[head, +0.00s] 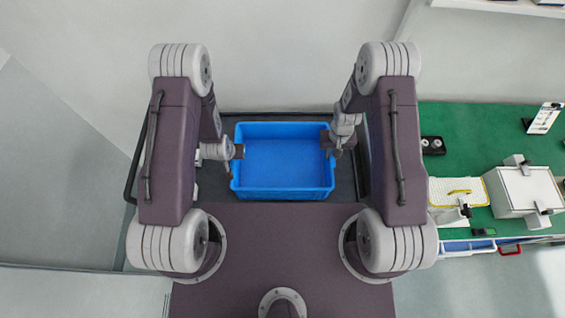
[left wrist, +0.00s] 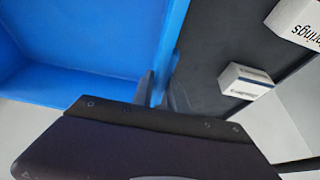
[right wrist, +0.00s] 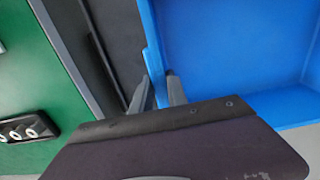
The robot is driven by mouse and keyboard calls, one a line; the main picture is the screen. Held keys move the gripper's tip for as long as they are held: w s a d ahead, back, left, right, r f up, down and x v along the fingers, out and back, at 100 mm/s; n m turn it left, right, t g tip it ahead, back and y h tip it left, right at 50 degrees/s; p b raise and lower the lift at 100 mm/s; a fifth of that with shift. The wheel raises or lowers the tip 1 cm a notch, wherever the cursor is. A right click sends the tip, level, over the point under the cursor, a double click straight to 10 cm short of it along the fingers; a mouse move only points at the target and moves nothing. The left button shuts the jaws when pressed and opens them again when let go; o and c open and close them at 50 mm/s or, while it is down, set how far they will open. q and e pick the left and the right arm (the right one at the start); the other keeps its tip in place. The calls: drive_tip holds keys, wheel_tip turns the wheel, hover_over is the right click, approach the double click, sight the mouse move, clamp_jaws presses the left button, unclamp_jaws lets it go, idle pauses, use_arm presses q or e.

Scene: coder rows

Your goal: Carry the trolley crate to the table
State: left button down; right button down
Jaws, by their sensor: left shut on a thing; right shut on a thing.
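The blue crate (head: 284,193) is open-topped and looks empty. It sits on or just above the dark trolley top (head: 345,181) in front of me; I cannot tell whether it touches. My left gripper (head: 238,153) is shut on the crate's left wall, and the left wrist view shows its fingers (left wrist: 166,92) around that wall. My right gripper (head: 328,142) is shut on the right wall, and its fingers (right wrist: 158,92) straddle that wall in the right wrist view. The crate also shows in the left wrist view (left wrist: 100,40) and the right wrist view (right wrist: 230,50). The table (head: 465,135) has a green top and stands to the right.
Small white boxes (left wrist: 245,80) lie on the trolley beside the crate's left side. On the green table stand a white case (head: 523,189), a yellow-rimmed tray (head: 455,190), a black holder (head: 433,145) and a sign (head: 543,118). The table's back left looks mostly clear.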

use_arm(q)
drive_tip(key=shift+r, duration=0.15)
use_arm(e)
drive_tip(key=shift+r, duration=0.15)
